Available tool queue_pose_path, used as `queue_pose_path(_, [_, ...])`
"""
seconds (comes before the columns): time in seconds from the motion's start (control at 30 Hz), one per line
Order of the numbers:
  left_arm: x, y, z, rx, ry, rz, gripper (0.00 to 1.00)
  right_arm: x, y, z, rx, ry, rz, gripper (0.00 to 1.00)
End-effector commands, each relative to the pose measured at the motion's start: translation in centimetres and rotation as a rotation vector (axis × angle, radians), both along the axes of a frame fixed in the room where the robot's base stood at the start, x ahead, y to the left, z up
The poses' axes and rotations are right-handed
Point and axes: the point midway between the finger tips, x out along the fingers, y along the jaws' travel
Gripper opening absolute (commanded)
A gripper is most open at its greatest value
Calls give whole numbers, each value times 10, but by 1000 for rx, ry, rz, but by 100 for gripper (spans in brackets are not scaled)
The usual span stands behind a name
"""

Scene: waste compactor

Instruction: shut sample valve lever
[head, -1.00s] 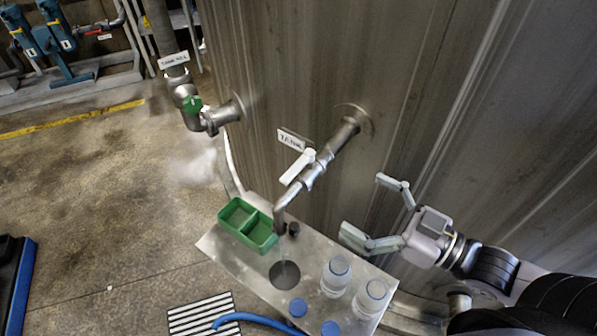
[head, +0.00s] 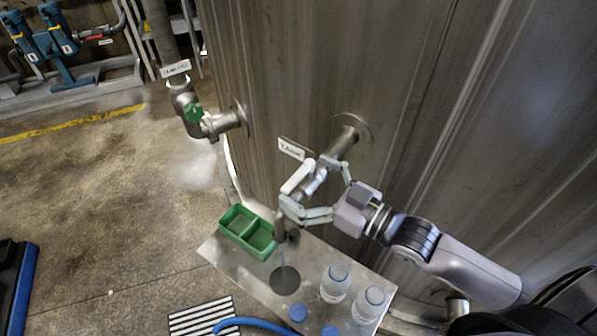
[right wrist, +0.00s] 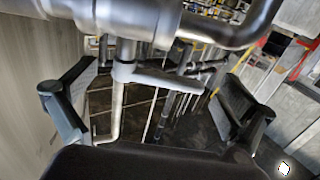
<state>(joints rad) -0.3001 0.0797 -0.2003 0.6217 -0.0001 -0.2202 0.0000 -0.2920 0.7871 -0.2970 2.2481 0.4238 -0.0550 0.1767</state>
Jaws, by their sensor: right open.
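The sample valve lever (head: 297,178) is a pale bar on the metal sample pipe (head: 341,145) that comes out of the tank wall. My right gripper (head: 308,185) is open, with its fingers reaching around the valve from the right. In the right wrist view the lever (right wrist: 168,81) lies between the two spread fingers (right wrist: 158,84), with a gap on both sides. The pipe (right wrist: 215,28) crosses the top of that view. A thin stream falls from the spout, which is partly hidden behind a finger. My left gripper is not in view.
A metal shelf (head: 228,256) below the spout holds a green divided tray (head: 262,238) and clear bottles (head: 335,281) with blue caps (head: 298,312). The tank wall (head: 290,70) is close behind.

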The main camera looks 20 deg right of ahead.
Motion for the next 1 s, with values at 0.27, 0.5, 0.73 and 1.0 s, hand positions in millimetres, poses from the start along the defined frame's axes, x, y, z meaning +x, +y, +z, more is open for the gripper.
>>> queue_pose_path(0.27, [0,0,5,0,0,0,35,13,10,1,-1,-1,1,100])
queue_pose_path(0.5, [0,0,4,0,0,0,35,13,11,0,-1,0,1,100])
queue_pose_path(0.73, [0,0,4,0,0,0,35,13,11,0,-1,0,1,85])
queue_pose_path(1.0, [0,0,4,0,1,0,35,13,11,0,-1,1,2,67])
